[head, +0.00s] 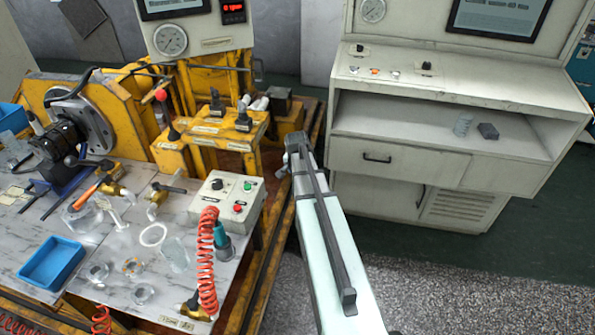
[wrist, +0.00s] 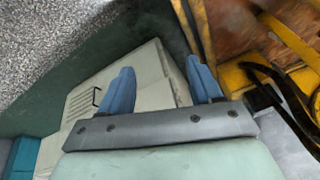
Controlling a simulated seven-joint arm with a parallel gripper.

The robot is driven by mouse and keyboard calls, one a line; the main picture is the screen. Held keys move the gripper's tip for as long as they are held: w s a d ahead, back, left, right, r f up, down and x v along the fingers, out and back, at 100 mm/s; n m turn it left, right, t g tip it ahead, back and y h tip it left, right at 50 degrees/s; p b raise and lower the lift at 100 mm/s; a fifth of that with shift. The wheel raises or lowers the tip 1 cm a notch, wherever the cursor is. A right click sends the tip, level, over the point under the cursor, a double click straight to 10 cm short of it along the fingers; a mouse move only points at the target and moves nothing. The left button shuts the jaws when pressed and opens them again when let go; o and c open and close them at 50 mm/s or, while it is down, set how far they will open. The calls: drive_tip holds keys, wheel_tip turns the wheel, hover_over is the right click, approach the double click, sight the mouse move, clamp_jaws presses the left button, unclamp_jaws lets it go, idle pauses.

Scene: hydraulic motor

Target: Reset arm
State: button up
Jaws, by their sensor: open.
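My gripper (wrist: 162,82) shows in the wrist view with its two blue fingers spread apart and nothing between them. Beyond the fingers are the pale cabinet (wrist: 142,70) and, to the right, yellow metal framework. In the head view my arm reaches up from the bottom through the gap between the workbench and the cabinet. Its far end is beside the yellow bench frame, and the fingers cannot be made out there.
The marble-topped workbench (head: 120,262) at left holds a blue tray (head: 52,263), a control box (head: 228,205), a coiled red hose (head: 207,262) and loose parts. A cabinet (head: 440,115) stands at right. Speckled floor (head: 450,290) is clear at lower right.

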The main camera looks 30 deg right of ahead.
idle(0.3)
drive_tip(key=s+a+f+n+g+y, duration=0.1)
drive_tip(key=s+a+f+n+g, duration=0.2)
drive_tip(key=s+a+f, duration=0.7)
drive_tip(key=s+a+f+n+g, duration=0.3)
drive_tip(key=s+a+f, duration=0.7)
drive_tip(key=s, duration=1)
drive_tip(key=s+a+f+n+g+y, duration=0.1)
drive_tip(key=s+a+f+n+g, duration=0.2)
drive_tip(key=s+a+f+n, duration=0.3)
drive_tip(key=s+a+f, duration=0.4)
drive_tip(key=s+f, duration=0.1)
drive_tip(key=s, duration=0.4)
drive_tip(key=shift+a+n+g+y, duration=0.15)
drive_tip(key=shift+n+g+y, duration=0.15)
drive_tip(key=shift+n+g, duration=0.1)
drive_tip(key=shift+s, duration=0.1)
drive_tip(key=shift+c, duration=0.4)
idle(0.6)
